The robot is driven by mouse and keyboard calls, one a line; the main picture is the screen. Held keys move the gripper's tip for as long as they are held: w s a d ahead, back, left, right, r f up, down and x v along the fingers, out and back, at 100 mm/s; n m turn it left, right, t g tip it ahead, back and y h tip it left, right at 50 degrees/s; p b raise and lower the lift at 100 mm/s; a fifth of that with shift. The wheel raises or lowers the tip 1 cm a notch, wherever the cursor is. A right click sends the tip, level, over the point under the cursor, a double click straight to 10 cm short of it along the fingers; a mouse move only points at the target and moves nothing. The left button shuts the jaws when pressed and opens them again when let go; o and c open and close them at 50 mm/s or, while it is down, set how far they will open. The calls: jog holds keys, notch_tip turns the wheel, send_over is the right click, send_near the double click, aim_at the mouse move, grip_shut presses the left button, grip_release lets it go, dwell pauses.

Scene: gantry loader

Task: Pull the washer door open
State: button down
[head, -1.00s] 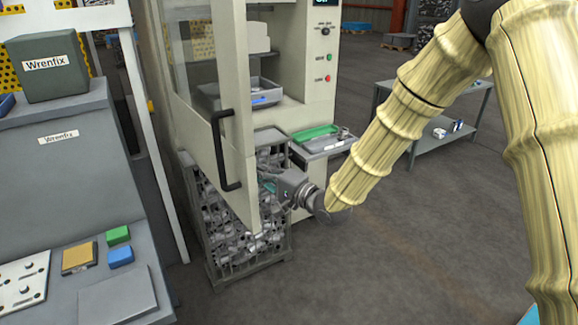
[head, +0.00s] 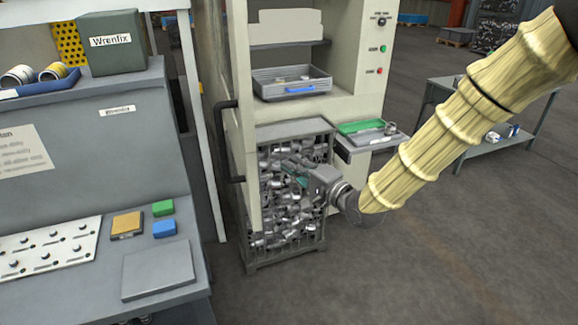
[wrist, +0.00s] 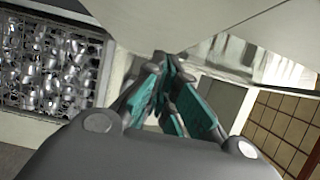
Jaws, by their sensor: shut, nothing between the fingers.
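The washer door (head: 243,90) is a cream-framed panel with a window. It stands swung wide, seen nearly edge-on at the left of the washer (head: 365,70), whose inside is exposed. Its black bar handle (head: 226,142) is on the door's left face, away from my gripper. My gripper (head: 288,168) is to the right of the door, on its inner side, in front of the crate of metal parts. In the wrist view my gripper (wrist: 172,68) has its teal-padded fingers together and empty, close under a pale panel. I cannot tell whether they touch it.
A wire crate of metal parts (head: 322,218) stands below the washer opening. A grey tray (head: 262,88) sits inside. A side shelf with a green tray (head: 360,127) is at the right. A grey workbench (head: 75,205) fills the left. The floor at front right is clear.

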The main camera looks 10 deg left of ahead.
jog(key=b+v, duration=0.3)
jog(key=v, duration=0.8)
jog(key=s+d+f+n+g+h, duration=0.1)
jog(key=s+d+f+h, duration=0.2)
jog(key=f, duration=0.7)
jog(key=s+d+f+g+h, duration=0.2)
jog(key=s+f, duration=0.2)
jog(key=f, duration=0.6)
jog(key=s+d+f+n+g+h, duration=0.1)
jog(key=s+d+f+h, duration=0.2)
jog(key=f, duration=0.8)
jog(key=s+d+f+n+g+h, duration=0.2)
jog(key=s+d+f, duration=0.2)
jog(key=s+f, duration=0.2)
jog(key=s+d+f+n+g+h, duration=0.1)
jog(key=s+d+f, duration=0.4)
jog(key=s, duration=0.6)
jog(key=s+d+f+n+g+h, duration=0.2)
jog(key=s+d+f+g, duration=0.2)
jog(key=s, duration=0.5)
notch_tip(320, 180, down, 3)
jog(key=shift+s+d+r+n+g+h, duration=0.15)
jog(key=shift+d+n+g+h, duration=0.15)
jog(key=shift+d+h, duration=0.15)
jog(key=shift+d, duration=0.1)
